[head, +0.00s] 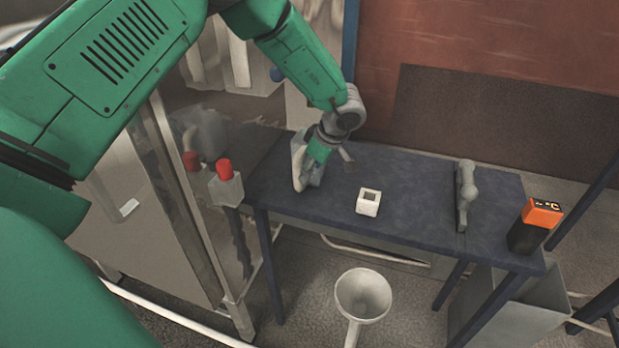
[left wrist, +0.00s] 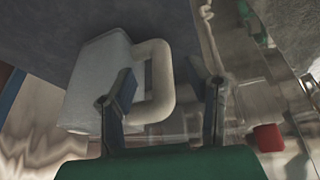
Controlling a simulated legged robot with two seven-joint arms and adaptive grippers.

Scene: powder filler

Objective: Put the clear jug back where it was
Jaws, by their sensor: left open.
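The clear jug (head: 299,167), pale and whitish here, stands on the left part of the dark table (head: 415,205). In the left wrist view the jug (left wrist: 97,85) shows its body and a looped handle. My left gripper (head: 325,157) is at the jug's handle side. In the left wrist view the left gripper (left wrist: 168,82) is open, with its fingers on either side of the handle's outer bar. One finger overlaps the handle's opening; I cannot tell whether either touches. My right gripper is not in view.
A small white square block (head: 368,208) sits at the table's front middle. A grey fitting (head: 464,193) and an orange-black device (head: 534,226) are to the right. A funnel (head: 362,296) stands in front below. A red button (head: 225,169) sits by the glossy machine panel.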

